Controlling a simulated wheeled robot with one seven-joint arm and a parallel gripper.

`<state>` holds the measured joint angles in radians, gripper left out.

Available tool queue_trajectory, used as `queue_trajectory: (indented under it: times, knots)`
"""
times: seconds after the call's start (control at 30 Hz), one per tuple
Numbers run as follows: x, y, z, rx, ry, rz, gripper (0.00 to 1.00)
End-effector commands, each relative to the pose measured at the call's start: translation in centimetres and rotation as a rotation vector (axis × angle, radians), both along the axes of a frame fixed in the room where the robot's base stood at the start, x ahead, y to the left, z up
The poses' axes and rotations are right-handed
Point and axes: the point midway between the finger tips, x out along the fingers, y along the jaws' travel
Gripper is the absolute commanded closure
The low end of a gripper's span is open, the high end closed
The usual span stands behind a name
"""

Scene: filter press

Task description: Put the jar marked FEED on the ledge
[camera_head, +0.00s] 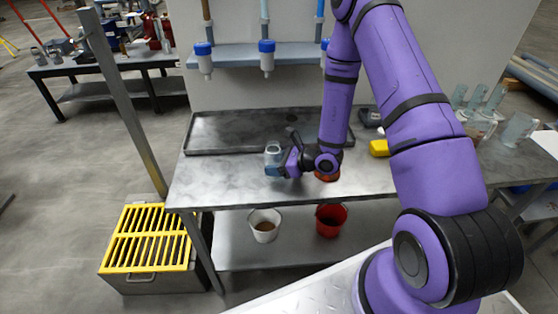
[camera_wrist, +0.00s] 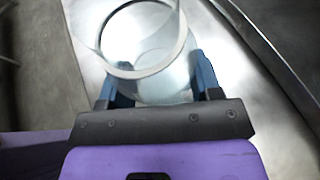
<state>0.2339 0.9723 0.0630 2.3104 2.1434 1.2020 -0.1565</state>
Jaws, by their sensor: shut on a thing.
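A clear, open-topped jar (camera_head: 273,150) is between the blue fingers of my gripper (camera_head: 275,169), near the front-left part of the steel table. In the wrist view the jar (camera_wrist: 150,62) shows its round rim, with a finger of my gripper (camera_wrist: 160,82) on each side. I can read no FEED mark on it. I cannot tell whether its base touches the table. A blue-grey ledge (camera_head: 234,55) runs along the wall behind the table, above and behind my gripper. My arm hides its right part.
A dark shallow tray (camera_head: 215,149) lies at the table's back. Capped bottles (camera_head: 267,60) hang at the ledge under coloured pipes. A yellow object (camera_head: 379,148) and a red item (camera_head: 327,177) are right of my gripper. A post (camera_head: 120,95) stands at left.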

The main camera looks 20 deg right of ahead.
Motion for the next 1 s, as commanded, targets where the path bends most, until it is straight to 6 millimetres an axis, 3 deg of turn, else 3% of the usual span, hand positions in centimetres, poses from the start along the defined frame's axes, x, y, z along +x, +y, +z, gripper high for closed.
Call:
queue_trajectory:
  times: [0.4,0.43,0.53,0.9,1.0]
  knots:
    - [0.0,0.1,-0.5,-0.001,-0.001,-0.001,0.7]
    - [0.0,0.1,-0.5,-0.002,-0.002,-0.001,0.37]
    - [0.0,0.1,-0.5,-0.002,-0.002,-0.001,0.16]
    - [-0.1,0.1,-0.1,-0.001,-0.001,-0.001,0.16]
    - [-0.8,-0.9,0.3,-0.002,-0.001,-0.002,0.16]
